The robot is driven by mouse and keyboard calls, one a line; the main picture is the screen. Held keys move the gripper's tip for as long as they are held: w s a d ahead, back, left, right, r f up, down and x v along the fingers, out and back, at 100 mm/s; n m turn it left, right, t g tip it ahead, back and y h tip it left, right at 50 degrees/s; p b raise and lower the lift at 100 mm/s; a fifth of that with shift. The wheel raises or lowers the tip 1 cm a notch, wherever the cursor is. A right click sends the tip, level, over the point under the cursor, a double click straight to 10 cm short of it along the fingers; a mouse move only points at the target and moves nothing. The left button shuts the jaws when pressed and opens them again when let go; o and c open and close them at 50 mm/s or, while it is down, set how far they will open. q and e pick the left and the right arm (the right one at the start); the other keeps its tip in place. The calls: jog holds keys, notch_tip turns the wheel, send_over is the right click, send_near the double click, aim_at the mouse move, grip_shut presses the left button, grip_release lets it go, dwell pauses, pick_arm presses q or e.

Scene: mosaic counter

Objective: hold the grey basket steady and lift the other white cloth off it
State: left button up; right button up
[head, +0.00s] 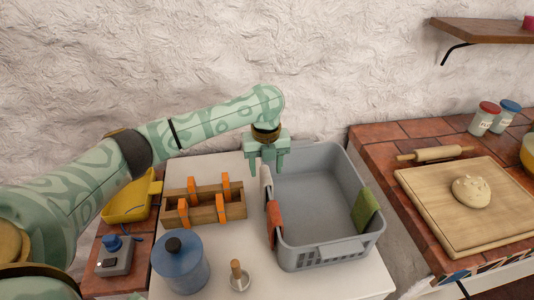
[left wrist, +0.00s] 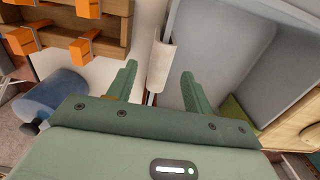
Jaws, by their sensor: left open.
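The grey basket (head: 318,253) stands on the white counter with its open top up. One white cloth (head: 266,186) hangs over its left rim towards the back; it also shows in the left wrist view (left wrist: 161,65). A rust-red cloth (head: 274,222) hangs on the same rim nearer the front, and a green cloth (head: 365,209) hangs on the right rim. My left gripper (head: 267,169) is open, pointing down over the left rim. In the left wrist view, the white cloth lies between its two fingers (left wrist: 156,76); I cannot tell whether they touch it. My right gripper is out of view.
A wooden rack (head: 205,209) with orange pegs stands left of the basket. A dough board (head: 470,222) lies on the right counter. The wall is close behind.

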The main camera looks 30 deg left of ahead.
pick_arm(q)
notch_tip(320, 180, down, 7)
jog(key=shift+r+b, duration=0.1)
jog(key=shift+b, duration=1.05)
jog(key=shift+f, duration=0.55)
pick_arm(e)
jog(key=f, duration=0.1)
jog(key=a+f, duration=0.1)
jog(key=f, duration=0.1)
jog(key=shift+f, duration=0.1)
pick_arm(q)
jog(key=c, duration=1.1)
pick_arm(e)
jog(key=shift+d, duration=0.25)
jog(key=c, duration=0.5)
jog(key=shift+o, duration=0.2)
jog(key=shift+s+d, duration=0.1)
